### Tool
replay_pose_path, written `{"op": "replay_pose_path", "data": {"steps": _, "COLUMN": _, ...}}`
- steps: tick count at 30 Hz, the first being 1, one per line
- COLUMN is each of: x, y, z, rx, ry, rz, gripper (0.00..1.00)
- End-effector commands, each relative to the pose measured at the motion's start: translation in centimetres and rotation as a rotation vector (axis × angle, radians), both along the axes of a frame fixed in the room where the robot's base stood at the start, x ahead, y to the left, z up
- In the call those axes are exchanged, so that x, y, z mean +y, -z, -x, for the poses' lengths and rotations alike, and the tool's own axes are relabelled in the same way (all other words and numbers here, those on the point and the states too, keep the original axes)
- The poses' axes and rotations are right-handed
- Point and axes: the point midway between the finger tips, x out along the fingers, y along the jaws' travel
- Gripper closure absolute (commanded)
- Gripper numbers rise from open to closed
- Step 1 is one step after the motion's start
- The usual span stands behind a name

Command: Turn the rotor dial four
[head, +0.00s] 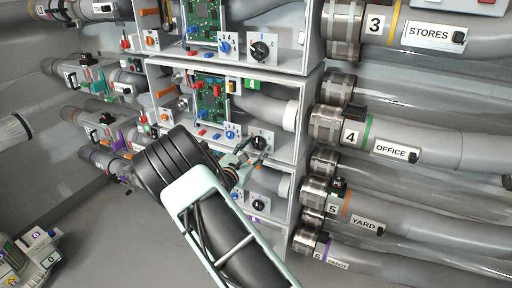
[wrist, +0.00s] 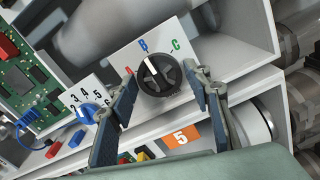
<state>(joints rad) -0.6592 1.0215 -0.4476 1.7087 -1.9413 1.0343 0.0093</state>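The dial also shows in the head view (head: 262,143), on the bay with the green 4 label (head: 252,85). My gripper (wrist: 162,80) is open, with one finger on each side of the dial. I cannot tell whether either finger touches it. In the head view my gripper (head: 254,155) reaches up to this panel from below.
A blue numbered knob (wrist: 90,112) sits left of the dial, beside a green circuit board (wrist: 28,75). Below is the bay with the orange 5 label (wrist: 181,136). Large grey pipes, such as OFFICE (head: 440,145), run at the right. Open floor (head: 120,225) lies at lower left.

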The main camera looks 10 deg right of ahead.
Motion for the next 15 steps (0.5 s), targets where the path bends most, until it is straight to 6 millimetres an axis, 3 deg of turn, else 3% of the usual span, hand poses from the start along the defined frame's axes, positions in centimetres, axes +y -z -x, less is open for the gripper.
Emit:
{"op": "replay_pose_path", "data": {"steps": 8, "x": 0.9, "y": -0.1, "z": 1.0, "rx": -0.001, "ry": -0.002, "rz": 0.001, "gripper": 0.55}}
{"op": "replay_pose_path", "data": {"steps": 15, "x": 3.8, "y": -0.1, "z": 5.0, "rx": 0.001, "ry": -0.004, "rz": 0.001, "gripper": 0.55}}
